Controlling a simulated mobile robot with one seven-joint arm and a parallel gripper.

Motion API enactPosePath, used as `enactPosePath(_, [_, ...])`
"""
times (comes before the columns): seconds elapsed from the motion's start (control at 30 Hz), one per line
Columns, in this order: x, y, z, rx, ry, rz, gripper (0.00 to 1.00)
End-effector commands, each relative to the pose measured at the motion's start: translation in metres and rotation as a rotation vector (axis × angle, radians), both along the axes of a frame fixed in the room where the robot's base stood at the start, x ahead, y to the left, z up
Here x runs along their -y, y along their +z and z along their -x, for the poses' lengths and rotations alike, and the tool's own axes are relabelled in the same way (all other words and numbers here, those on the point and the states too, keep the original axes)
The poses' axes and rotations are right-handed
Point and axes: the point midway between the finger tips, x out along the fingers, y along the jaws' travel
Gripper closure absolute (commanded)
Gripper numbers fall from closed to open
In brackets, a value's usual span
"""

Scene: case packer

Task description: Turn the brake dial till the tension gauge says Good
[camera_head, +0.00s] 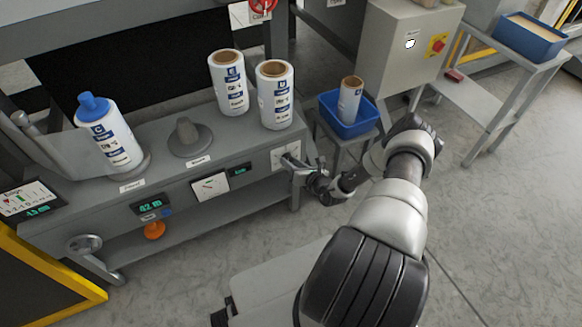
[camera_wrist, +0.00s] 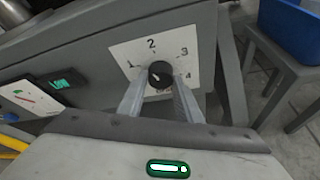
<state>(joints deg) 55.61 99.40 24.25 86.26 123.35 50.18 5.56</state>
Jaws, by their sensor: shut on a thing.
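The brake dial is a black knob (camera_wrist: 160,73) on a white plate numbered 1 to 4 at the right end of the machine front. Its light mark seems to point up and left, between 1 and 2. My gripper (camera_wrist: 159,82) is shut on the knob, one finger on each side. In the head view my gripper (camera_head: 294,166) covers the knob, and part of the white dial plate (camera_head: 283,154) shows.
White film rolls (camera_head: 228,85) stand on the machine top, with a blue-capped roll (camera_head: 110,142) at left. A blue bin (camera_head: 368,126) on a stand is close behind my gripper. A grey control box (camera_head: 400,50) stands behind. Floor at the right is clear.

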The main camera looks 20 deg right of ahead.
Motion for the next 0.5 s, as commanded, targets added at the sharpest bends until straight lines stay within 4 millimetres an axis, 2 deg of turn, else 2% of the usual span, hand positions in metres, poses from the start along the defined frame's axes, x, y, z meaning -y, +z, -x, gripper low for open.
enactPosePath(0.03, [0.0021,-0.0056,0.0002,-0.001,-0.002,-0.040,0.91])
enactPosePath(0.2, [0.0015,-0.0019,0.0000,-0.005,-0.001,-0.129,0.91])
enactPosePath(0.5, [0.0010,-0.0005,0.0004,-0.007,-0.002,-0.139,0.91])
